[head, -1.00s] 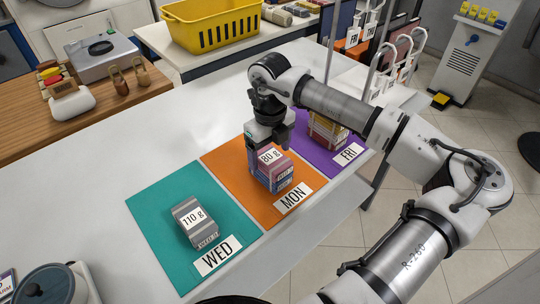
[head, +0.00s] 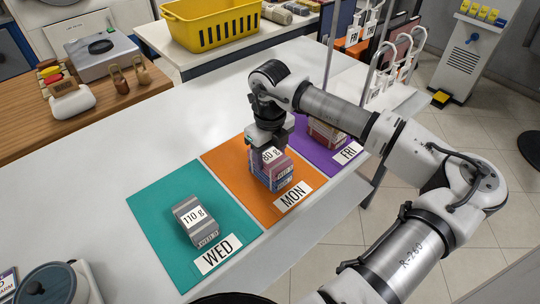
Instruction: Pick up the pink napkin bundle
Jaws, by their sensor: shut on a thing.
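The pink napkin bundle (head: 271,163), with a white "80 g" label, is at the top of a stack on the orange MON mat (head: 228,168). A blue-and-pink bundle (head: 279,183) lies under it. My gripper (head: 268,146) points down at the pink bundle from above and is shut on it. The fingertips are partly hidden by the wrist and the bundle. I cannot tell whether the pink bundle is clear of the one below.
A grey "110 g" bundle (head: 197,222) lies on the teal WED mat (head: 158,211). Reddish and yellowish bundles (head: 325,131) are stacked on the purple FRI mat (head: 307,152), close to my wrist. The white table (head: 130,160) is clear to the left.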

